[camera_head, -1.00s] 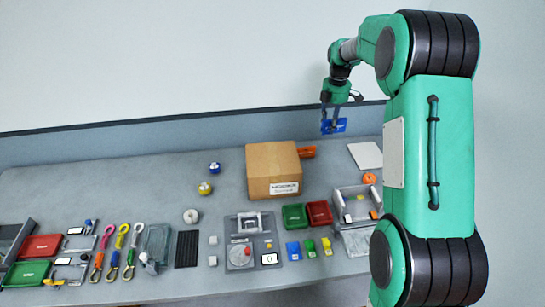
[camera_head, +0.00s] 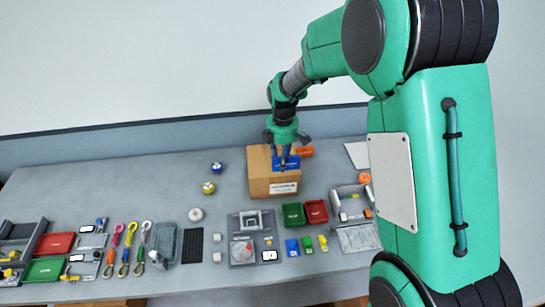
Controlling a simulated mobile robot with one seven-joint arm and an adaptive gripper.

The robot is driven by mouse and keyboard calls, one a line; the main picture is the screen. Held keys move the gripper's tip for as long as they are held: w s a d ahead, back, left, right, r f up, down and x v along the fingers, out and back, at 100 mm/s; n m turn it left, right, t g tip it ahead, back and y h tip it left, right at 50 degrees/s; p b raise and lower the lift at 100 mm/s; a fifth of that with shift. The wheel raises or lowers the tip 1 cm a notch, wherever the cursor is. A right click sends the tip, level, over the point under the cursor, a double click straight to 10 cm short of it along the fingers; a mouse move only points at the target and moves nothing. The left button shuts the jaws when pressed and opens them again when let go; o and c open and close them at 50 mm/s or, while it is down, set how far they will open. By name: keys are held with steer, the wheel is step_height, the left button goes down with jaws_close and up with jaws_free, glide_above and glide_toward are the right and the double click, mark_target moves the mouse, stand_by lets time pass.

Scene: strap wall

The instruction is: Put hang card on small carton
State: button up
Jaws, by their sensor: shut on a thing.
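My gripper (camera_head: 284,154) points down and is shut on a blue card (camera_head: 288,165), which hangs below its fingers. The brown cardboard carton (camera_head: 260,178) stands at the back middle of the table, with a white label (camera_head: 283,188) low on its front. The gripper and card overlap the carton's top and upper front in this view. I cannot tell whether the card touches the carton or is just above it. The gripper hides part of the carton's top.
An orange thing (camera_head: 305,151) is close by the carton's right. Several coloured straps lie farther left. The back-left table is clear.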

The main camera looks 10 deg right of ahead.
steer(key=shift+s+a, duration=0.45)
steer(key=shift+s, duration=0.15)
step_height(320, 180, down, 5)
steer(key=shift+w+d+f, duration=0.1)
steer(key=shift+w, duration=0.05)
steer(key=shift+w, duration=0.1)
glide_above(269, 158)
steer(key=shift+w+f+p, duration=0.1)
steer(key=shift+f+p, duration=0.35)
steer(key=shift+f, duration=0.25)
steer(key=shift+f, duration=1.75)
